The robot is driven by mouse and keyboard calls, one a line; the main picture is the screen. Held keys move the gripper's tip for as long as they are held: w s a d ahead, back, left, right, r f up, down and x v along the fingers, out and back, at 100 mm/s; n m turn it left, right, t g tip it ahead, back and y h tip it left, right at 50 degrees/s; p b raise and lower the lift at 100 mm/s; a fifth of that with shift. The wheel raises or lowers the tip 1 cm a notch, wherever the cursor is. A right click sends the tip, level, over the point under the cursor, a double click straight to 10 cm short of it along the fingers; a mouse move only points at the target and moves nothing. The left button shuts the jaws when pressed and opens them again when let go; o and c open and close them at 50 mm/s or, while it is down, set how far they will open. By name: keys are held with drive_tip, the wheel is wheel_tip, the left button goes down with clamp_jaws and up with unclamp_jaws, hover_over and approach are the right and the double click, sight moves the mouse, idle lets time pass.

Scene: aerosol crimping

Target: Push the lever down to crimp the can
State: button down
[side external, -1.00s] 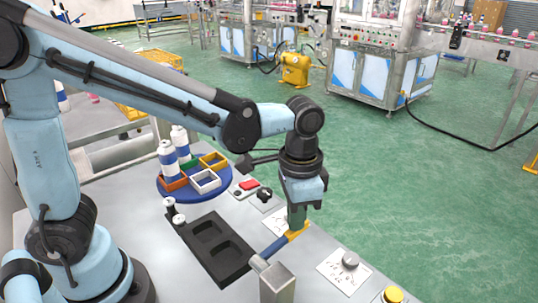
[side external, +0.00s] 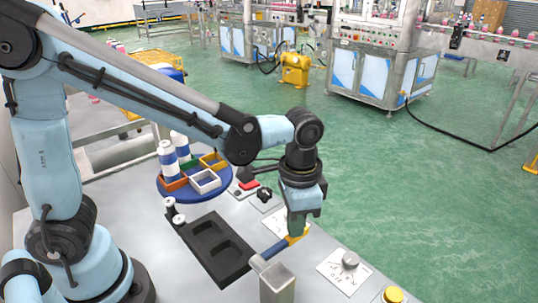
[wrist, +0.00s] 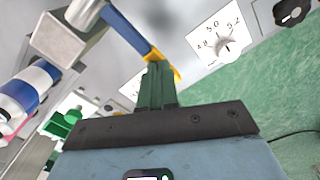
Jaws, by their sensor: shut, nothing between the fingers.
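The lever is a blue bar (side external: 273,249) with a yellow end, reaching out from a silver post (side external: 278,284) at the front of the bench. In the wrist view the lever (wrist: 127,34) runs from the post's head down to the right, ending in yellow beside my fingertips. My gripper (side external: 296,232) is shut and empty, its green fingers pointing down at the lever's yellow end. In the wrist view my gripper (wrist: 157,66) appears to touch that end. A white-and-blue can (wrist: 30,88) shows at the left, near the post; its top is not clear.
A blue turntable (side external: 212,192) holds small coloured trays and white-and-blue bottles (side external: 168,158). A dial plate (side external: 344,268) and a yellow button (side external: 393,295) are to the right. Green floor lies beyond the bench.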

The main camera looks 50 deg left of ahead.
drive_tip(key=shift+f, duration=0.6)
idle(0.5)
wheel_tip(320, 180, up, 15)
idle(1.7)
drive_tip(key=s+a+f+n+t, duration=0.2)
drive_tip(key=a+f+n+t, duration=0.1)
drive_tip(key=a, duration=0.3)
drive_tip(key=s+a+f+n+t, duration=0.2)
drive_tip(key=a+f+n+t, duration=0.1)
drive_tip(key=a, duration=0.4)
wheel_tip(320, 180, down, 2)
drive_tip(key=shift+a+t, duration=0.25)
drive_tip(key=shift+t, duration=0.35)
